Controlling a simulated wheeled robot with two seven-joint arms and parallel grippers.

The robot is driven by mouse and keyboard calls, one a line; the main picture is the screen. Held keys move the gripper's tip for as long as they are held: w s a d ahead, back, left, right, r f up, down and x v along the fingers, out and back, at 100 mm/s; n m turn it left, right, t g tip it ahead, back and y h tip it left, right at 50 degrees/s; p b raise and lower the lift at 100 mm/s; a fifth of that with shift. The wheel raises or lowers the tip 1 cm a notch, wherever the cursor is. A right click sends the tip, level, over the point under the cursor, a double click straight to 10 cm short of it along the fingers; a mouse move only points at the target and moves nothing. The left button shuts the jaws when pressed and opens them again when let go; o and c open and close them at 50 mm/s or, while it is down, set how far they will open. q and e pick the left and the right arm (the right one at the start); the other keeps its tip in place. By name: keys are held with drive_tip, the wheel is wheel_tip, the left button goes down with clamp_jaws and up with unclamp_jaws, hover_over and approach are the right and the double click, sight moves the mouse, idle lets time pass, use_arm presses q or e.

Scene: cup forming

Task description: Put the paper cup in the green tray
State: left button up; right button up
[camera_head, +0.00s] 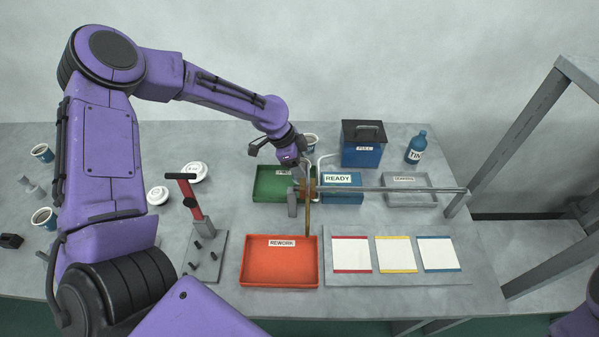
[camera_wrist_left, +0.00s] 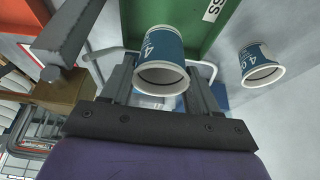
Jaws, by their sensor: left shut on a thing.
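A blue and white paper cup (camera_wrist_left: 163,52) is between the fingers of my left gripper (camera_wrist_left: 155,82) in the left wrist view, its open mouth toward the camera. The gripper is shut on it. In the head view my left gripper (camera_head: 303,180) is over the right side of the green tray (camera_head: 266,183), and the held cup is not clearly visible there. In the left wrist view the green tray (camera_wrist_left: 198,22) lies behind the cup. I cannot tell whether the cup touches the tray. My right gripper is not in view.
A second cup (camera_wrist_left: 261,64) stands beyond the tray. A metal bar (camera_head: 390,189) crosses near my gripper. The orange REWORK tray (camera_head: 279,279) is in front; the blue READY box (camera_head: 343,193) is to the right. A red-handled lever tool (camera_head: 195,200) stands left.

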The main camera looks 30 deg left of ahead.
use_arm(q)
wheel_tip(320, 180, down, 4)
drive_tip(key=shift+w+a+f, duration=0.1)
drive_tip(key=shift+a+f, duration=0.05)
drive_tip(key=shift+f, duration=0.1)
drive_tip(key=o, duration=1)
drive_tip(key=shift+r, duration=0.45)
drive_tip(key=b+v, duration=0.1)
drive_tip(key=v, duration=1)
drive_tip(key=shift+s+r, duration=0.25)
